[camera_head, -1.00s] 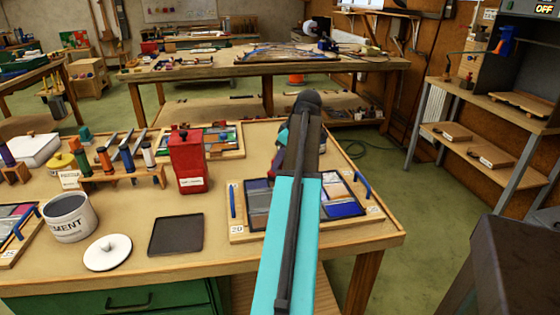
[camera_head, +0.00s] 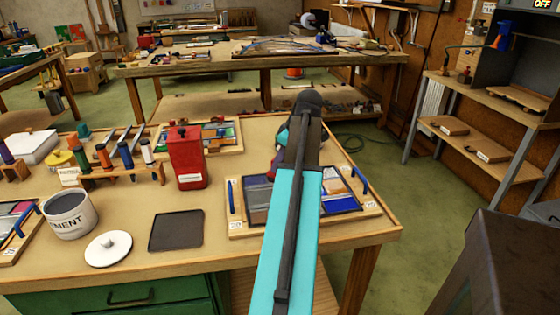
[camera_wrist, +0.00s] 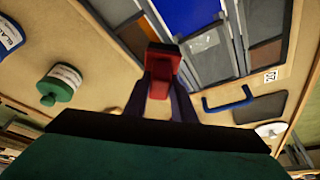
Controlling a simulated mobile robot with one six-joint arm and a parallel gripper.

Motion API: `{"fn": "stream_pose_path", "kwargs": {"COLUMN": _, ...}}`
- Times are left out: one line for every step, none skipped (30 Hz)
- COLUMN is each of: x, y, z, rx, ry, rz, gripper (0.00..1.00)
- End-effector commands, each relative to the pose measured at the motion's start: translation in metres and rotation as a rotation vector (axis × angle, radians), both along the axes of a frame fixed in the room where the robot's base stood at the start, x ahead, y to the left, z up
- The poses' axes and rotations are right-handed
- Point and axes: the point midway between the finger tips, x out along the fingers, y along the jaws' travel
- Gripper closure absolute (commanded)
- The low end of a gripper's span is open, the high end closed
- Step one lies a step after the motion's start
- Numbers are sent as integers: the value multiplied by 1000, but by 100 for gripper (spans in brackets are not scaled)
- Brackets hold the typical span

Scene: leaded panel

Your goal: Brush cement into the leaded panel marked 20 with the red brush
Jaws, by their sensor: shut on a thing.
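The leaded panel marked 20 (camera_head: 258,202) lies in a wooden frame with blue handles near the table's front right corner. My arm hides its middle in the head view. In the wrist view its grey, blue and brown panes (camera_wrist: 209,54) and its 20 label (camera_wrist: 270,76) show. My gripper (camera_wrist: 160,84) is shut on the red brush (camera_wrist: 165,58), close by the panel. The bristles are hidden, so I cannot tell whether they touch the glass. The grey cement tub (camera_head: 70,215) stands open at the left, with a white lid (camera_head: 108,248) beside it.
A red can (camera_head: 188,160) stands behind the dark mat (camera_head: 176,230), left of the panel. A wooden rack (camera_head: 115,175) with several coloured tools is further left. Another panel (camera_head: 222,136) lies behind the can. Bare tabletop shows between mat and panel.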

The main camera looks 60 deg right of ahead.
Motion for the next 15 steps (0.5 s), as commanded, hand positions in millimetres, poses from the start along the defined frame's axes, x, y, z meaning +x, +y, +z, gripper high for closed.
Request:
{"fn": "stream_pose_path", "kwargs": {"x": -1, "y": 1, "z": -1, "rx": 1, "ry": 2, "rz": -1, "gripper": 95}}
{"fn": "stream_pose_path", "kwargs": {"x": -1, "y": 2, "z": 0, "rx": 1, "ry": 2, "rz": -1, "gripper": 95}}
{"fn": "stream_pose_path", "kwargs": {"x": -2, "y": 3, "z": 0, "rx": 1, "ry": 2, "rz": -1, "gripper": 95}}
{"fn": "stream_pose_path", "kwargs": {"x": -3, "y": 4, "z": 0, "rx": 1, "ry": 2, "rz": -1, "gripper": 95}}
{"fn": "stream_pose_path", "kwargs": {"x": -4, "y": 6, "z": 0, "rx": 1, "ry": 2, "rz": -1, "gripper": 95}}
{"fn": "stream_pose_path", "kwargs": {"x": -5, "y": 7, "z": 0, "rx": 2, "ry": 2, "rz": 0, "gripper": 95}}
{"fn": "stream_pose_path", "kwargs": {"x": -6, "y": 9, "z": 0, "rx": 2, "ry": 2, "rz": 0, "gripper": 95}}
{"fn": "stream_pose_path", "kwargs": {"x": -7, "y": 10, "z": 0, "rx": 2, "ry": 2, "rz": 0, "gripper": 95}}
{"fn": "stream_pose_path", "kwargs": {"x": -8, "y": 12, "z": 0, "rx": 2, "ry": 2, "rz": 0, "gripper": 95}}
{"fn": "stream_pose_path", "kwargs": {"x": -9, "y": 13, "z": 0, "rx": 2, "ry": 2, "rz": 0, "gripper": 95}}
{"fn": "stream_pose_path", "kwargs": {"x": -10, "y": 14, "z": 0, "rx": 2, "ry": 2, "rz": 0, "gripper": 95}}
{"fn": "stream_pose_path", "kwargs": {"x": -11, "y": 16, "z": 0, "rx": 2, "ry": 2, "rz": 0, "gripper": 95}}
{"fn": "stream_pose_path", "kwargs": {"x": -12, "y": 17, "z": 0, "rx": 2, "ry": 2, "rz": 0, "gripper": 95}}
{"fn": "stream_pose_path", "kwargs": {"x": -13, "y": 19, "z": 0, "rx": 3, "ry": 2, "rz": -1, "gripper": 95}}
{"fn": "stream_pose_path", "kwargs": {"x": -15, "y": 20, "z": 0, "rx": 3, "ry": 2, "rz": -1, "gripper": 95}}
